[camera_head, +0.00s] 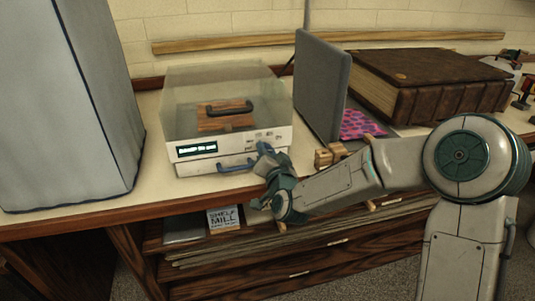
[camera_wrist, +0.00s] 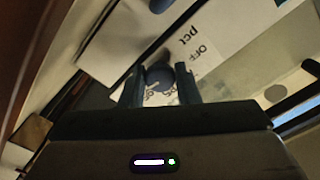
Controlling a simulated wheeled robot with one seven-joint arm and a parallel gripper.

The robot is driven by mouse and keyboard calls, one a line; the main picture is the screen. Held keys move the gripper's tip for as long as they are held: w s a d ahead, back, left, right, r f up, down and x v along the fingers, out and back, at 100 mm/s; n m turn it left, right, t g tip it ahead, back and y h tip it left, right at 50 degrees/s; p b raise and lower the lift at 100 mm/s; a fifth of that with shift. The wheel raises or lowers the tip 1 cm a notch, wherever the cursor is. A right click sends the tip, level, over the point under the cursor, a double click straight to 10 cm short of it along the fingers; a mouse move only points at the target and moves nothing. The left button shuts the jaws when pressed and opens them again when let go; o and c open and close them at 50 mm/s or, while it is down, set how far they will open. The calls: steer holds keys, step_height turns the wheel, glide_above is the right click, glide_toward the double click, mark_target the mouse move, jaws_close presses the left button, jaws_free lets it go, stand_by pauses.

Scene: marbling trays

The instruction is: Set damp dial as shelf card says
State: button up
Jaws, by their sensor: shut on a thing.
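The white machine (camera_head: 195,168) with a clear lid stands on the bench in the head view. Its front has a small lit display (camera_head: 197,149), too small to read surely, and a blue handle (camera_head: 238,166). My gripper (camera_head: 267,150) is at the right end of that front and hides the dial there. In the wrist view my gripper (camera_wrist: 160,88) is shut on a dark round dial (camera_wrist: 160,75), one finger on each side. Print by the dial reads "pct" and "OFF"; other marks are partly hidden.
A tall grey box (camera_head: 65,100) stands at the left. A grey upright panel (camera_head: 322,85), a thick brown book (camera_head: 430,80) and small wooden blocks (camera_head: 328,155) are to the right. The bench front between grey box and machine is clear.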

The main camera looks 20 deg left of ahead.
steer(key=o, duration=0.9)
steer(key=shift+o, duration=0.2)
steer(key=b+v, duration=0.3)
steer(key=v, duration=1)
steer(key=shift+s+b, duration=0.3)
steer(key=shift+s, duration=0.05)
steer(key=shift+d, duration=0.15)
